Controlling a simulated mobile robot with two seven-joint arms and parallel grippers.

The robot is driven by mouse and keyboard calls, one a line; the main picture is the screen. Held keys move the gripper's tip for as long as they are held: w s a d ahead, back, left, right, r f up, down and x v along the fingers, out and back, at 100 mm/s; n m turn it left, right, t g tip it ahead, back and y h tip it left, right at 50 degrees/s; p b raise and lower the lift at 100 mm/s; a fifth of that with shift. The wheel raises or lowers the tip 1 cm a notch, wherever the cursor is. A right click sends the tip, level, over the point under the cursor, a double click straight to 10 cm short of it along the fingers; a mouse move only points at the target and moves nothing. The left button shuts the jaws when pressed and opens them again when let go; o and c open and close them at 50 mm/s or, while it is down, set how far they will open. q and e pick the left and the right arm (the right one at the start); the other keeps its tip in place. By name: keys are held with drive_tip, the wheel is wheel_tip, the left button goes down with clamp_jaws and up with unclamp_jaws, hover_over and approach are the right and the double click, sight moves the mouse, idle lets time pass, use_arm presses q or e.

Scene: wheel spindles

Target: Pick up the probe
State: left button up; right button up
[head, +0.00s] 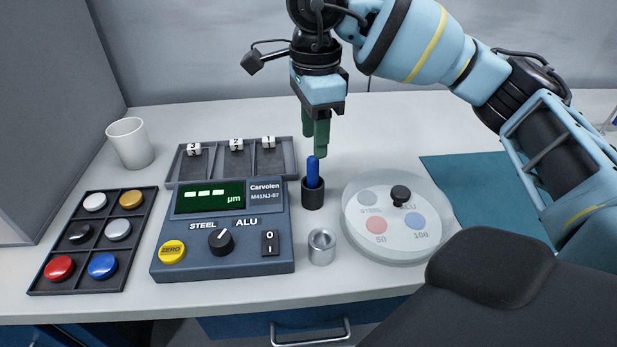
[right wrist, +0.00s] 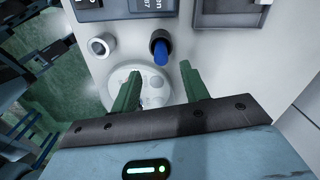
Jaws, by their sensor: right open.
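The probe (head: 313,172) is a blue stick standing upright in a small black holder (head: 313,197), right of the gauge unit. Its lower part is hidden in the holder. My right gripper (head: 315,143) has green fingers pointing down just above the probe in the head view. In the right wrist view the fingers of my right gripper (right wrist: 160,72) are open and apart, with nothing between them. There the blue probe (right wrist: 161,53) shows just beyond the fingertips, in line with the gap. My left gripper is not in view.
The gauge unit (head: 222,255) stands left of the holder, with a compartment tray (head: 222,149) behind it. A metal cup (head: 322,247) stands in front of the holder. A round clear-lidded case (head: 372,236) stands to the right. A disc tray (head: 92,283) and white mug (head: 130,143) are at left.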

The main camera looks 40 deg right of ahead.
sight(312, 158)
wheel_tip(312, 158, down, 2)
drive_tip(key=shift+s, duration=0.1)
drive_tip(key=shift+w+f, duration=0.2)
drive_tip(key=shift+f, duration=2.55)
clamp_jaws()
